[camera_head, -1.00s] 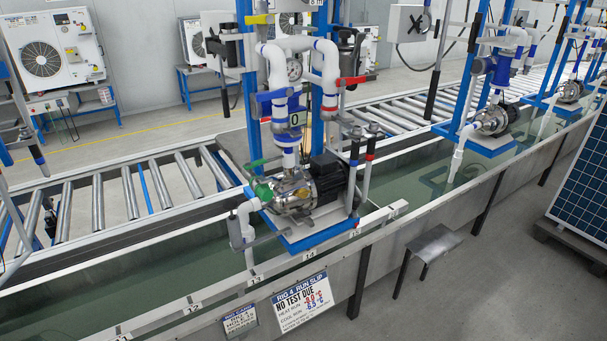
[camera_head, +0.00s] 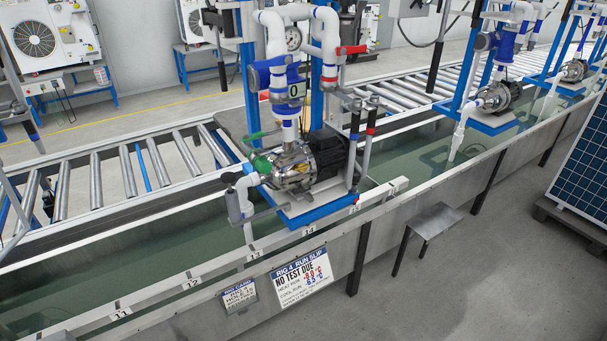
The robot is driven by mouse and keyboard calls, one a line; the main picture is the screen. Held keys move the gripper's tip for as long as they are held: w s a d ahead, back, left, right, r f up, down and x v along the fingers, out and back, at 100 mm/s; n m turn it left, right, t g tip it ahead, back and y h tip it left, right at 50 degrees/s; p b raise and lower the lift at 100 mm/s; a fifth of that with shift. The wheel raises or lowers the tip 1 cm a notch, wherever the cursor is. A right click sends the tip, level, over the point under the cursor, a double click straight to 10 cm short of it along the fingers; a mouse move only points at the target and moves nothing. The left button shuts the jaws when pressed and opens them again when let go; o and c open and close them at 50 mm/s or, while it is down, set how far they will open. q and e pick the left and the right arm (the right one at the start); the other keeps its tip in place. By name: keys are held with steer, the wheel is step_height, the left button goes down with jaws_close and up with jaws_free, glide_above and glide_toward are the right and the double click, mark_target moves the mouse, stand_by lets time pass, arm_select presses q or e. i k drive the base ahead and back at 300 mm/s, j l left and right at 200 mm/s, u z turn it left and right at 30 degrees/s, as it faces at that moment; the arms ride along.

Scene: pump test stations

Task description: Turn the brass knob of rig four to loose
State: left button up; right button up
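Rig four's pump (camera_head: 292,165) sits on a blue frame (camera_head: 300,215) over the water trough, above a sign reading "RIG 4 RUN SLIP, NO TEST DUE" (camera_head: 302,276). White pipes, a round gauge (camera_head: 293,38), a blue valve body (camera_head: 270,73), a green lever (camera_head: 262,136) and a red lever (camera_head: 352,50) belong to the rig. A green round part (camera_head: 262,163) is on the pump's left end. I cannot pick out a brass knob for certain at this size. Neither gripper shows in the view.
The long trough (camera_head: 150,298) with numbered marks runs across the front. A roller conveyor (camera_head: 125,175) lies behind it. A small grey step or stool (camera_head: 432,220) stands on the floor right of the slip. A solar panel (camera_head: 585,150) is at the right. Floor at lower right is clear.

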mark_target(302, 168)
steer(key=i+l, duration=0.2)
steer(key=i+l+u, duration=0.1)
steer(key=l, duration=0.35)
steer(key=i+l+u, duration=0.1)
steer(key=i+l, duration=0.25)
steer(key=l, duration=0.3)
steer(key=i+l+u, duration=0.1)
steer(key=l, duration=0.25)
steer(key=i, duration=0.05)
